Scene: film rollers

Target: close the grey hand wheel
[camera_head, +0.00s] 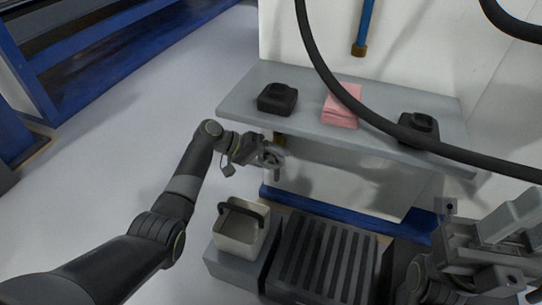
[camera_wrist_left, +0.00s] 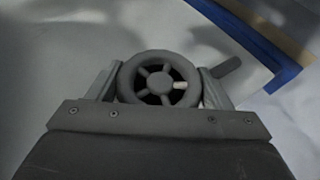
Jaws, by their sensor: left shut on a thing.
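The grey hand wheel (camera_wrist_left: 159,72) shows in the left wrist view as a round spoked rim with a small pale peg on one spoke. In the head view the wheel (camera_head: 271,157) is small, under the front edge of the grey shelf. My left gripper (camera_head: 262,154) is at the wheel. In the left wrist view the left gripper (camera_wrist_left: 160,88) has one finger on each side of the rim, shut on it. The gripper partly hides the wheel's lower edge. My right arm's wrist is at the lower right of the head view; its fingertips cannot be made out.
The grey shelf (camera_head: 240,101) holds two black holders (camera_head: 277,99) and a pink cloth stack (camera_head: 342,106). A pale bucket with a dark handle (camera_head: 241,233) stands below, beside a ribbed dark box (camera_head: 325,262). A black hose (camera_head: 345,95) crosses the view. Floor at left is clear.

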